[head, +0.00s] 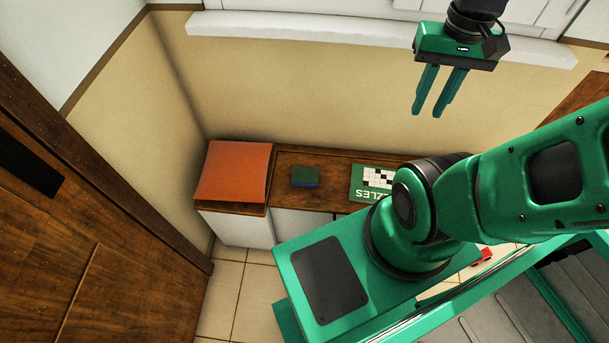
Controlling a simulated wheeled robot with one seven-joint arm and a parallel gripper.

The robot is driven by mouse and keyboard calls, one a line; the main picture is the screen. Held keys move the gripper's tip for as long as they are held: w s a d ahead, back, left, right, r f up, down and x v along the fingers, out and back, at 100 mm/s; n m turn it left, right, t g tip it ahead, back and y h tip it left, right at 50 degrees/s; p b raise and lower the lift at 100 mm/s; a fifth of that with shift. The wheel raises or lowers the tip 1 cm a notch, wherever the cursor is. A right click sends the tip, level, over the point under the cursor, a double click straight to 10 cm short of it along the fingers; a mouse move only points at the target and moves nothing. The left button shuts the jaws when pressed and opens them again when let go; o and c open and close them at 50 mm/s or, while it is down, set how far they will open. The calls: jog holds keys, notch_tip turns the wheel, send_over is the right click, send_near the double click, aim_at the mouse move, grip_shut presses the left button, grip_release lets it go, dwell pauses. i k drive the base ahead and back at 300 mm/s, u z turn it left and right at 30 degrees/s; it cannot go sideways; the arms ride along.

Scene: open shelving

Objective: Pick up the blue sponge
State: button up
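The blue sponge (306,182) is a small block with a dark green top and a blue front side. It lies on the brown wooden top of a low shelf unit (285,158) against the wall, between an orange cushion and a green puzzle book. My gripper (427,112) hangs in the air at the upper right, fingers pointing down. Its two fingers are apart with nothing between them. It is well above and to the right of the sponge, not touching anything.
An orange cushion (235,172) lies left of the sponge. A green puzzle book (371,181) lies to its right, partly hidden by my arm. A wooden door (100,220) stands at the left. A small red object (481,257) is on the tiled floor. A white window sill (330,35) juts out above.

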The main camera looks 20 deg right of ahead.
aim_at(302, 176)
jog(key=u, duration=0.75)
jog(key=k, duration=0.85)
jog(key=z, duration=0.65)
jog(key=i, duration=0.5)
jog(key=u, duration=0.1)
